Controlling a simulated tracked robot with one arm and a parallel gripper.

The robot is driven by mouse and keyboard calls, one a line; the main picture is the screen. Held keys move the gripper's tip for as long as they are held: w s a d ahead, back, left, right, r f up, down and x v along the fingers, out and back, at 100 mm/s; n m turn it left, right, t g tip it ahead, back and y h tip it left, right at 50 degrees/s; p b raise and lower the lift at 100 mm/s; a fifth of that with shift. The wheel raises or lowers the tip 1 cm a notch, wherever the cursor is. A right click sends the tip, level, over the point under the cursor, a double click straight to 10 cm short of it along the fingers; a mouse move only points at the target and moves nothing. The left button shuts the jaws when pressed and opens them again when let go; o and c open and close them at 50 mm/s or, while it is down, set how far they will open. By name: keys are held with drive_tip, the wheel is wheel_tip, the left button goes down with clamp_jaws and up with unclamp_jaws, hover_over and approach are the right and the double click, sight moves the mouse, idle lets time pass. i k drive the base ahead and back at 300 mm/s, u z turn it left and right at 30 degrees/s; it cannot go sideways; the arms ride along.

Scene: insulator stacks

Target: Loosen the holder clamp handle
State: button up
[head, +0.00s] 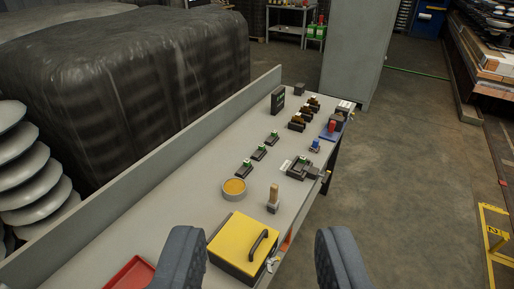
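My gripper (262,235) is open and empty, its two dark grey fingers wide apart at the bottom of the view. It is nearer to me than most of the bench. A dark holder-like block (299,168) with a pale green part sits at the bench's right edge, beyond the gripper. A small light piece (326,175) sticks out at its right side; it may be the clamp handle, but it is too small to tell. Nothing touches the gripper.
The long grey bench (205,205) carries a yellow-lidded box (245,243), a round tin (234,189), a wooden-handled brush-like tool (273,197), a red tray (131,273), small dark fixtures (258,153) and a blue-based device (332,131). A raised board (150,175) edges its left. Floor (400,190) is free at right.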

sight(326, 178)
drive_tip(key=z, duration=0.45)
drive_tip(key=k, duration=0.65)
drive_tip(key=z, duration=0.7)
drive_tip(key=i, duration=2.35)
drive_tip(key=u, duration=0.8)
